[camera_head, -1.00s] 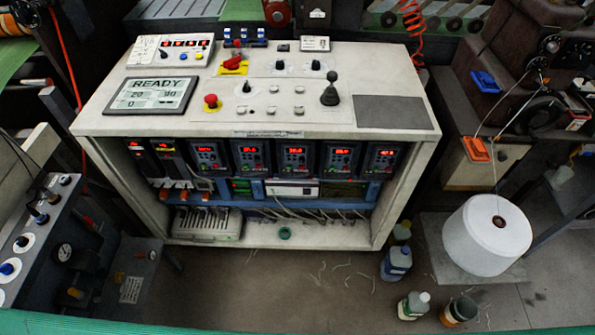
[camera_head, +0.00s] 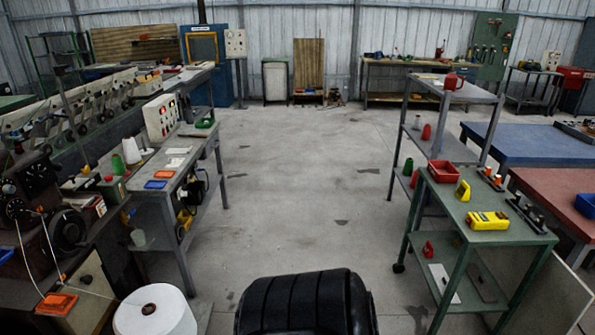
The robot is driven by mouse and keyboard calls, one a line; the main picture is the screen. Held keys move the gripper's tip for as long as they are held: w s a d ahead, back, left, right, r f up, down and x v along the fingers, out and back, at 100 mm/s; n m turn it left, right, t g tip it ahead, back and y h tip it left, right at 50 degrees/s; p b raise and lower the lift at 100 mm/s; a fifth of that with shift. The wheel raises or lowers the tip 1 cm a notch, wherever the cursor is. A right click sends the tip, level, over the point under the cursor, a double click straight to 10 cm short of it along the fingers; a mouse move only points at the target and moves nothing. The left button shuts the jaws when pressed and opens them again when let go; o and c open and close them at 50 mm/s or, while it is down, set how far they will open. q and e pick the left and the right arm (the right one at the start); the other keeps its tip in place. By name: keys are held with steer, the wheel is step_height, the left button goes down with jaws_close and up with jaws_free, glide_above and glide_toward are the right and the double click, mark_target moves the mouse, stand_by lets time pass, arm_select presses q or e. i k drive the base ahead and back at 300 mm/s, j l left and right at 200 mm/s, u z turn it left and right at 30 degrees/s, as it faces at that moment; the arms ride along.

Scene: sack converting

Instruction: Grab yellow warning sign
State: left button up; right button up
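No thing in view is clearly readable as a yellow warning sign. A small upright yellow object (camera_head: 463,191) stands on the green cart (camera_head: 442,199) at the right; it is too small to tell whether it is the sign. A larger yellow device (camera_head: 487,220) with dark markings lies flat near it on the same top. Another yellow item (camera_head: 184,219) is at the lower part of the left workbench, partly hidden. Neither of my grippers is in view.
A red bin (camera_head: 444,172) sits on the cart's back left corner. A grey shelf rack (camera_head: 454,92) stands behind it. The left workbench (camera_head: 150,184) holds tools and a control box. A white roll (camera_head: 155,312) is at bottom left. The concrete floor (camera_head: 290,180) between is open.

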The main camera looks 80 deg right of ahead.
mark_target(463, 192)
steer(key=z, duration=3.85)
steer(key=i+j+z, duration=0.1)
steer(key=z, duration=0.3)
steer(key=i+j+z, duration=0.25)
steer(key=z, duration=0.2)
steer(key=i, duration=0.05)
